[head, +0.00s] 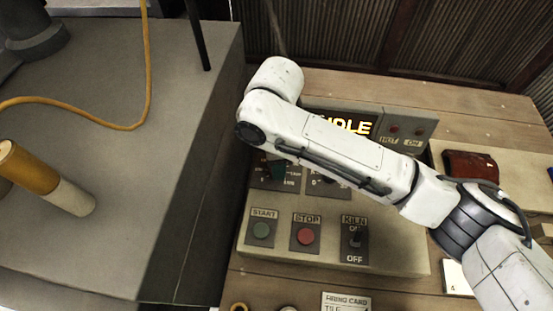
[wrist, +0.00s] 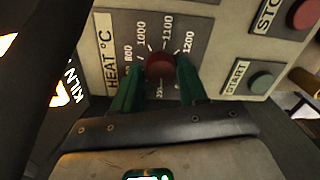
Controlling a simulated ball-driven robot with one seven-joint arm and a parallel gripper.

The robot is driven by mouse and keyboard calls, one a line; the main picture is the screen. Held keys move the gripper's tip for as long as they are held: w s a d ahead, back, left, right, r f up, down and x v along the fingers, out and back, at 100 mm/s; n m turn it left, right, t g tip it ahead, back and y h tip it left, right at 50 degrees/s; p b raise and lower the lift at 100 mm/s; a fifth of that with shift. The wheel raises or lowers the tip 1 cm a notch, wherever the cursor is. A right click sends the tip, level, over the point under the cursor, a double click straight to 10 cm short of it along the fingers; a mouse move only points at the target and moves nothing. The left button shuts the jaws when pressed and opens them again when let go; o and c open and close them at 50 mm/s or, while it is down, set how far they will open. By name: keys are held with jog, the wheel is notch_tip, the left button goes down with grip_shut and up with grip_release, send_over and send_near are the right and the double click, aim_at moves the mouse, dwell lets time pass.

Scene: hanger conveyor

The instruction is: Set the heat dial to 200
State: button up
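The heat dial (wrist: 160,67) is a reddish-brown knob on a dark plate marked HEAT °C (wrist: 112,62) in the wrist view. The legible marks include 1000, 1100 and 1200; I see no plain 200. The dial's pointer is not clear. My gripper (wrist: 158,84) has green fingers, one on each side of the knob. They are very close to it, but I cannot tell whether they press on it. In the head view my arm covers most of the dial, and a green fingertip (head: 278,170) shows over its plate.
The control panel (head: 400,259) carries a green START button (head: 262,230), a red STOP button (head: 305,236) and a KILN switch (head: 355,238). A display (head: 347,123) reads IDLE. A grey block (head: 190,120) stands left of the panel. A dark red object (head: 470,165) lies right.

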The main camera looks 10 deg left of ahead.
jog(key=o, duration=0.3)
jog(key=shift+o, duration=0.2)
notch_tip(320, 180, up, 11)
jog(key=shift+w, duration=0.25)
jog(key=shift+a+f, duration=0.1)
jog(key=shift+f, duration=0.05)
dwell(0.4)
